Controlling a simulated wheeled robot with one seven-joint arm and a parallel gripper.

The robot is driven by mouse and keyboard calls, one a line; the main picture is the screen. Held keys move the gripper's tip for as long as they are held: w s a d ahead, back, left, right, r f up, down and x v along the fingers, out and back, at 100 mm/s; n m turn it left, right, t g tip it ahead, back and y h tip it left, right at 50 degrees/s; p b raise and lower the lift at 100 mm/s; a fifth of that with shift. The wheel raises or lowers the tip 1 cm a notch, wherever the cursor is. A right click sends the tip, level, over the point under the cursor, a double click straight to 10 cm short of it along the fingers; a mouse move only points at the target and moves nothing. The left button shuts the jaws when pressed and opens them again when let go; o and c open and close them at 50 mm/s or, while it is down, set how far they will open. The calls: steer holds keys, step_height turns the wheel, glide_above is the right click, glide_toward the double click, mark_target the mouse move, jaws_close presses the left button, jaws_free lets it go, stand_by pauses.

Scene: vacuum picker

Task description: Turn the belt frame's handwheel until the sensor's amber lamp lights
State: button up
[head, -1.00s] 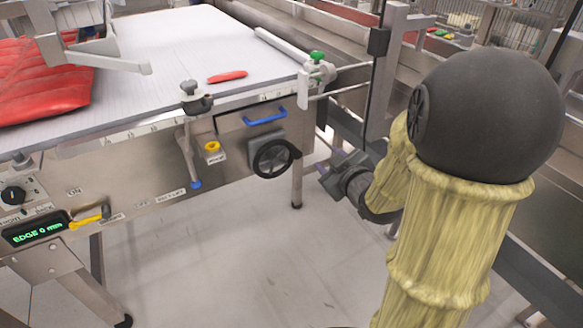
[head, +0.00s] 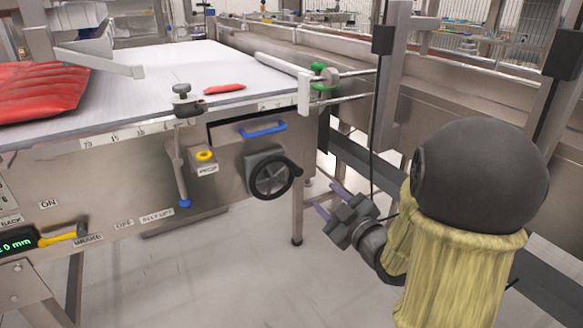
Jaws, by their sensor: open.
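The black handwheel (head: 271,178) is on a square grey mount on the front side of the belt frame (head: 120,180). My gripper (head: 331,201) is open and empty, to the right of the handwheel and a little lower in the picture. Its purple fingertips point left and are apart from the wheel. I cannot pick out the sensor or its amber lamp for certain. A display (head: 17,244) at the lower left is cut by the edge and shows green "0 mm".
A blue handle (head: 263,129) is above the wheel. A yellow button (head: 205,156) and a blue-tipped lever (head: 183,190) are to its left. A table leg (head: 298,215) stands just left of my gripper. Red packs (head: 40,92) lie on the white belt (head: 160,75).

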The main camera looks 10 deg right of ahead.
mark_target(291, 165)
steer(key=b+x, duration=0.4)
steer(key=x, duration=1.2)
steer(key=shift+f, duration=0.15)
steer(key=shift+w+a, duration=0.2)
steer(key=shift+w, duration=0.4)
jaws_close()
